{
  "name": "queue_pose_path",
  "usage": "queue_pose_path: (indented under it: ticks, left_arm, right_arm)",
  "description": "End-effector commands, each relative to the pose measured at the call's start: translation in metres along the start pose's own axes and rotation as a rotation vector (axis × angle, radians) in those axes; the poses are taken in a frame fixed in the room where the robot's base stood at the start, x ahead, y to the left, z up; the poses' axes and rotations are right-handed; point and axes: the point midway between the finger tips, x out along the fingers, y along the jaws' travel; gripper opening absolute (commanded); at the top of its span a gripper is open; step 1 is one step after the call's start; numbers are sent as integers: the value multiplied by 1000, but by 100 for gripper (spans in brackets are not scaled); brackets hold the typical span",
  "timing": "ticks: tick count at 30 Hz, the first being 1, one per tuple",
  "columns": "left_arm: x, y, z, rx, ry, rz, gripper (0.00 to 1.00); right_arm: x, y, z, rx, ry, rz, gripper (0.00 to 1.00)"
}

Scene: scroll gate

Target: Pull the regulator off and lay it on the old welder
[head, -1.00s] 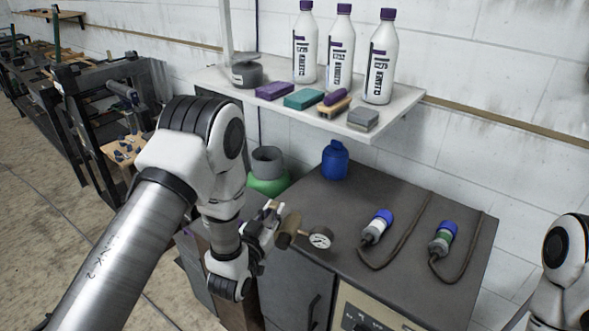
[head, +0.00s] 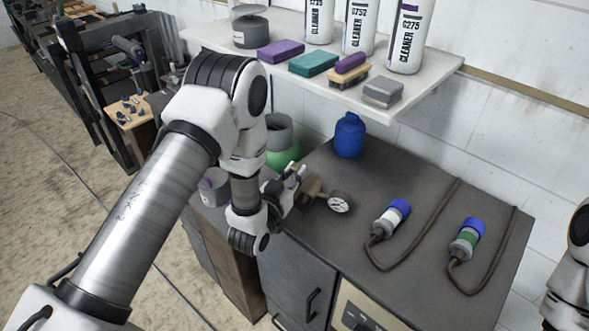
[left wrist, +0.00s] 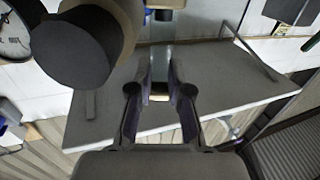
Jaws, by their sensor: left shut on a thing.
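The regulator (head: 314,194), a brass-brown body with a round white gauge (head: 340,202), is at the near left of the dark worktop. My left gripper (head: 296,175) is beside its left end, shut on it. In the left wrist view the jaws (left wrist: 160,75) close on a narrow pale part; the regulator's brown body (left wrist: 85,38) and gauge (left wrist: 14,35) show left of them. The dark cabinet (head: 430,268) with a beige front panel appears to be the old welder. I cannot tell whether the regulator touches its top. My right gripper is out of view.
Two blue-ended connectors (head: 389,219) (head: 467,238) with cables lie on the cabinet. A blue bottle (head: 349,137) stands at its back left. A green cylinder (head: 283,155) with a grey collar is behind my arm. A loaded shelf (head: 420,93) overhangs behind.

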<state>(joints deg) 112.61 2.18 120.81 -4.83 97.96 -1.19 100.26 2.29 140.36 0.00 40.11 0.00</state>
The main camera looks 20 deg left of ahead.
Motion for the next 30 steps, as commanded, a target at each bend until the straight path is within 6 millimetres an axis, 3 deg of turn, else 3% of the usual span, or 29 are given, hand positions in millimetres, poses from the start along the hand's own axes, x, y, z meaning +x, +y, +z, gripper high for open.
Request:
queue_pose_path:
  ticks: [5,14,15,17,18,26,30]
  left_arm:
    - [0,0,14,0,4,0,0]
    - [0,0,15,0,4,0,0]
    - [0,0,15,0,4,0,21]
    - [0,0,15,0,4,0,43]
    - [0,0,15,0,3,0,47]
    - [-1,0,18,1,-3,0,47]
    - [-14,0,18,0,-5,0,47]
  right_arm:
    - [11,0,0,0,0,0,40]
    - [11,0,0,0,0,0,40]
    - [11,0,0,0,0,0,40]
    - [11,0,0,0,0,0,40]
    - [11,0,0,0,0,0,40]
    - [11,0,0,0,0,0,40]
    - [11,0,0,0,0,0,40]
